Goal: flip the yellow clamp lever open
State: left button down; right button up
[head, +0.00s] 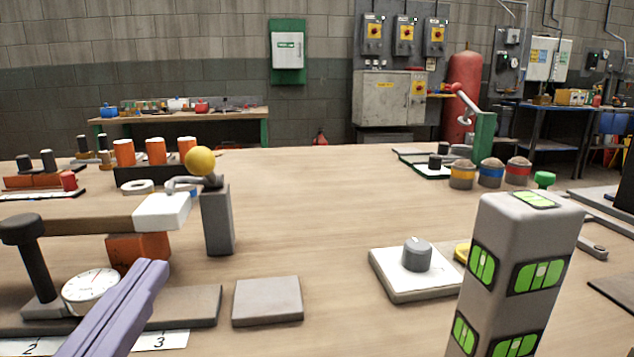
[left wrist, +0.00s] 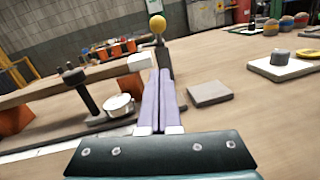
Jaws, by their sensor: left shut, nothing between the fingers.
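The yellow clamp lever shows as a yellow ball knob (head: 200,160) on a metal arm at the top of a grey upright post (head: 217,220), left of centre in the head view. The knob also shows in the left wrist view (left wrist: 158,24), beyond my fingertips. My left gripper (head: 152,266) comes in from the lower left with its long purple fingers together and empty. Its fingertips (left wrist: 160,72) are nearer to me than the post and lower than the knob, apart from the knob. The fingers hide part of the post's lower end in the left wrist view. My right gripper is in neither view.
A beam with a white end block (head: 162,211) lies just left of the post, above a round dial (head: 90,286). A flat grey plate (head: 267,301) lies right of my fingers. A grey tower with green vials (head: 520,275) stands front right. The table's middle is clear.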

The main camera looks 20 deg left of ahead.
aim_at(207, 168)
pick_arm(q)
jog(key=p+x, duration=0.1)
jog(key=x, duration=0.5)
jog(key=shift+r, duration=0.2)
jog(key=w+r+p, duration=0.1)
jog(key=w+a+r+p, duration=0.1)
jog(key=w, duration=0.1)
jog(key=shift+w+r, duration=0.15)
jog(key=shift+r, duration=0.2)
jog(key=shift+p, duration=0.3)
